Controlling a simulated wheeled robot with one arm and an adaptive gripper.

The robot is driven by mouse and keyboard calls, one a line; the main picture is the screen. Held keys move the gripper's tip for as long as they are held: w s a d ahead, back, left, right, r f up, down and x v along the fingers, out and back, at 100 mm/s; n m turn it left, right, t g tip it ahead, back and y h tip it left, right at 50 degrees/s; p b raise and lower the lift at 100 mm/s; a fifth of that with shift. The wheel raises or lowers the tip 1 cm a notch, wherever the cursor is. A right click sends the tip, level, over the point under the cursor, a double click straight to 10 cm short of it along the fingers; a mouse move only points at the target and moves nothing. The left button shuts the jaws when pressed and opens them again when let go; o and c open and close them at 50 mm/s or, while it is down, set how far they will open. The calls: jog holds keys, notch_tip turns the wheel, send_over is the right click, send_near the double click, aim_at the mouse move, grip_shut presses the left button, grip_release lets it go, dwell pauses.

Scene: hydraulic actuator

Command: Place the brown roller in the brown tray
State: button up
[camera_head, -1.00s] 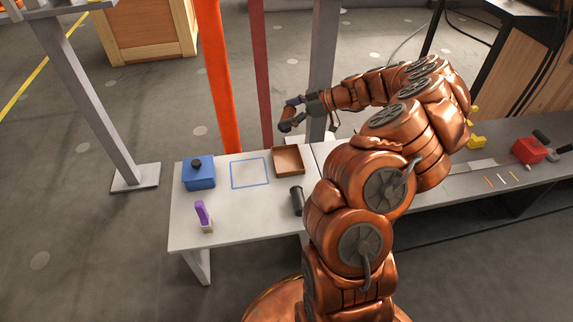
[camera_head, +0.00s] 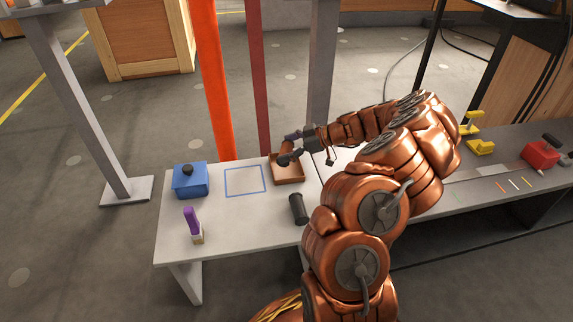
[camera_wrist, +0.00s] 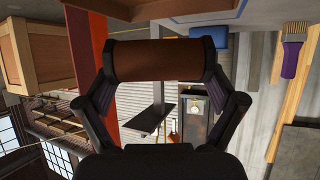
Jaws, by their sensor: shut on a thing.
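The brown roller (camera_wrist: 160,60) is a short cylinder held crosswise between my gripper's fingers in the wrist view. My gripper (camera_wrist: 160,72) is shut on it. In the head view my gripper (camera_head: 286,153) is over the brown tray (camera_head: 292,180), an open square tray on the white table. The roller shows only in part there, beside the fingers. I cannot tell from the head view whether the roller touches the tray. My gripper hides part of the tray's far side.
A blue square outline (camera_head: 245,182) is left of the tray. Orange (camera_head: 215,90) and dark red posts (camera_head: 259,90) rise behind.

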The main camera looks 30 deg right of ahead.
jog(key=shift+f+b, duration=0.75)
jog(key=shift+f, duration=1.6)
jog(key=shift+f, duration=0.1)
jog(key=o, duration=1.1)
jog(key=shift+c, duration=0.2)
